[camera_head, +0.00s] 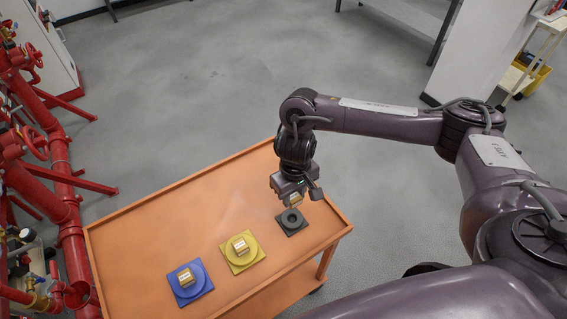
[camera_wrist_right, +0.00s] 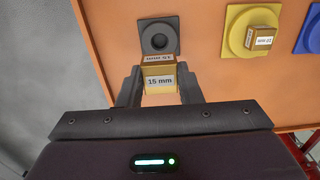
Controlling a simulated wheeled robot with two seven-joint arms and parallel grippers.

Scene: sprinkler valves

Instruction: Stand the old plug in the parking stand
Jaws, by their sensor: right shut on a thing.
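My right gripper (camera_head: 293,195) is shut on a small brass-coloured plug (camera_wrist_right: 160,82) with a white "15 mm" label. It holds the plug above and slightly behind a dark grey square stand (camera_head: 293,228) with a round hole. That stand is empty; in the right wrist view the stand (camera_wrist_right: 172,22) lies just beyond the plug, and its hole is clear. The plug also shows below the gripper in the head view (camera_head: 296,199). Which stand is the parking stand is not marked. My left gripper is not in view.
A yellow stand (camera_head: 232,262) and a blue stand (camera_head: 180,294) each hold a similar labelled block. All stand along the near side of an orange cart top (camera_head: 160,230). Red pipes and valves (camera_head: 70,215) rise at the left. The back of the cart top is clear.

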